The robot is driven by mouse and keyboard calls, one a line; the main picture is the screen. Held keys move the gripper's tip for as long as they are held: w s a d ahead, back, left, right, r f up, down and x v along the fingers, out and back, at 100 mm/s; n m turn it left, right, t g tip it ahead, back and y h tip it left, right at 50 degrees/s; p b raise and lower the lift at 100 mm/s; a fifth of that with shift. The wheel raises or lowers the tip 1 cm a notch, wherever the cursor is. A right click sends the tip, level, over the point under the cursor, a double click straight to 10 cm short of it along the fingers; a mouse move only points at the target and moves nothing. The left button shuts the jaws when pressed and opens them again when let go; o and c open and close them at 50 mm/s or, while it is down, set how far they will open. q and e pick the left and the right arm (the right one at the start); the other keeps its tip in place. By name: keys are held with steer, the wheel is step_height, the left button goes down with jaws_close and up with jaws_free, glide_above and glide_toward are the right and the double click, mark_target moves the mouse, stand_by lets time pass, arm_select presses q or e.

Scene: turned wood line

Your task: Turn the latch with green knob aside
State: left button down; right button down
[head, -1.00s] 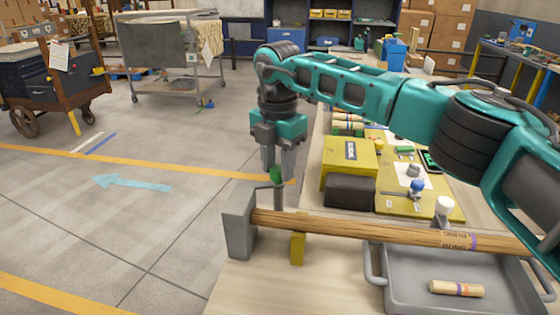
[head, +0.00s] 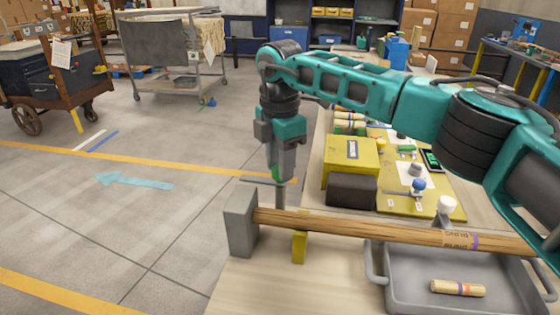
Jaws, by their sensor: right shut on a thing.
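The latch (head: 258,181) is a thin grey bar on a short post, near the left end of a long wooden rod (head: 380,228). Its bar points left, out past the rod's end block. Its green knob (head: 278,173) shows as a small patch of green between my right gripper's fingers. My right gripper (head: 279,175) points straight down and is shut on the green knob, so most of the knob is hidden. My left gripper is not in view.
A grey block (head: 240,221) and a yellow support (head: 299,246) stand by the rod. A grey tray (head: 400,290) holds a short wooden piece (head: 457,288). A yellow box (head: 349,160) and a dark block (head: 351,189) stand behind. Open floor lies left.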

steer(key=c, duration=0.7)
jaws_free()
steer(key=shift+r, duration=0.1)
step_height(320, 180, up, 13)
